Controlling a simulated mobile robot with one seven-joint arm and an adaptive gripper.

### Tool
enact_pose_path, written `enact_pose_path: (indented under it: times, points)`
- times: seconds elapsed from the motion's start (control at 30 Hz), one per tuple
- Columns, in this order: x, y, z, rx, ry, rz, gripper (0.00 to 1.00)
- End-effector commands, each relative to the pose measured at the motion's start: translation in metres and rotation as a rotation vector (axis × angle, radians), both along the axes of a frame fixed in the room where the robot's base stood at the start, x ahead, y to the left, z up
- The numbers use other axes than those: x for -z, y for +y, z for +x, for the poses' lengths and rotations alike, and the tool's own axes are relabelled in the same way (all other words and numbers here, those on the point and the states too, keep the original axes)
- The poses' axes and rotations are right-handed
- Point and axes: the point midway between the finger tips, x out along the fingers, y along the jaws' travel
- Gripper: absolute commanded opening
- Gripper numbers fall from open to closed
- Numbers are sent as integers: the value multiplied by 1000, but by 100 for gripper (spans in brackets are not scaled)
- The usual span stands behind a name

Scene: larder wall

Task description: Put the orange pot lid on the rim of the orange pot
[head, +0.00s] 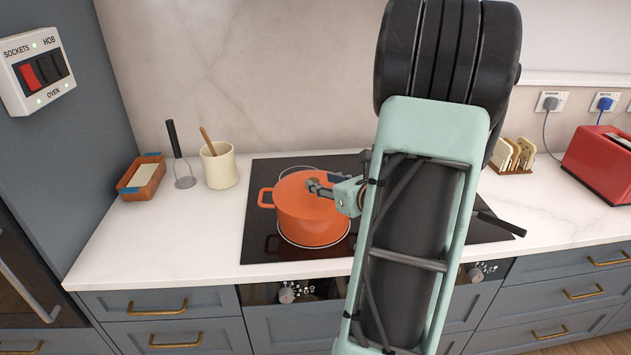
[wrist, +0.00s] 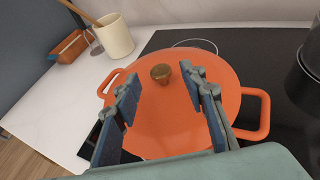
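The orange pot (head: 308,221) stands on the black hob, with a loop handle showing on each side in the wrist view (wrist: 254,118). The orange pot lid (head: 290,186) lies over the pot's top and looks level on the rim. Its brass knob (wrist: 161,73) stands near the lid's far side in the wrist view. My gripper (head: 318,188) is just above the lid. Its two fingers (wrist: 162,88) are wide apart with nothing between them, and the knob shows beyond the gap. The near part of the rim is hidden by my gripper.
A dark pan (wrist: 312,62) stands right of the pot, mostly hidden by my arm in the head view. A cream crock (head: 219,166), a masher (head: 183,170) and a terracotta tray (head: 143,176) stand left. A toast rack (head: 514,156) and red toaster (head: 600,163) stand right.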

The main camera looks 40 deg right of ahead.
Motion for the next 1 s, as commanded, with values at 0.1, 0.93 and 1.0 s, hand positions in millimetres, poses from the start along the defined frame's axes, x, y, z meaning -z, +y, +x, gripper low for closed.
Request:
enact_pose_path:
  times: [0.1, 0.93, 1.0]
  points:
    - [-9, 2, -24, 2, -1, -2, 38]
    - [-23, 7, -63, -1, 0, 1, 38]
    - [-23, 7, -63, -1, 0, 1, 38]
